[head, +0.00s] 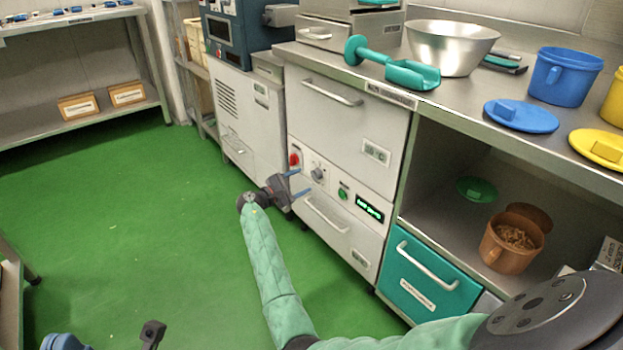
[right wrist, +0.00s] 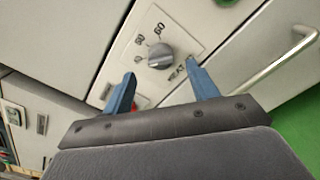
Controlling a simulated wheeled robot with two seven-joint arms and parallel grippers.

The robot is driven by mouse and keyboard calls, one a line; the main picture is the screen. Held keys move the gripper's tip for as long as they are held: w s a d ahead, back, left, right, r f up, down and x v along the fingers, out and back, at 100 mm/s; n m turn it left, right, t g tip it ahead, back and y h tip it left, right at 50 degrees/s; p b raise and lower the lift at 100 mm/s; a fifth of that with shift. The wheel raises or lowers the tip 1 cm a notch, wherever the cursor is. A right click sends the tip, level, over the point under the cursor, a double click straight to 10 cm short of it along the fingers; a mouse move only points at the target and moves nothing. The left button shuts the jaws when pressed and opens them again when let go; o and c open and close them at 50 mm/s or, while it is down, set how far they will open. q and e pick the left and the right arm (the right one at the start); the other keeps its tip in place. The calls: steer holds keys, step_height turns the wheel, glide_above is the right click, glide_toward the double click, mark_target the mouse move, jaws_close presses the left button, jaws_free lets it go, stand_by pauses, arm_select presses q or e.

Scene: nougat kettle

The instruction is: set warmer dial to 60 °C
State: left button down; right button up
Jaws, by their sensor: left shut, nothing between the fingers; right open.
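The warmer dial (head: 318,174) is a grey knob on a white plate on the front of the warmer (head: 335,185). In the right wrist view the dial (right wrist: 160,54) has printed numbers on its upper left side, one reading 60, and the word HEAT below. I cannot tell which mark it points at. My right gripper (head: 300,183) is open in front of the panel, its blue fingers (right wrist: 160,72) pointing at the dial, apart from it and empty. My left gripper (head: 64,342) is shut, mostly cut off at the bottom left.
Close to the dial are a red knob (head: 294,159), a green button (head: 342,194) and a lit green display (head: 370,207). Handles stick out above and below the panel, the lower one (head: 326,216) near my right gripper. The green floor (head: 150,230) to the left is clear.

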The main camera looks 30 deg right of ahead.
mark_target(313, 176)
steer(key=shift+w+d+b, duration=0.2)
steer(key=shift+d+b, duration=0.4)
steer(key=shift+d, duration=2.15)
steer(key=c, duration=1)
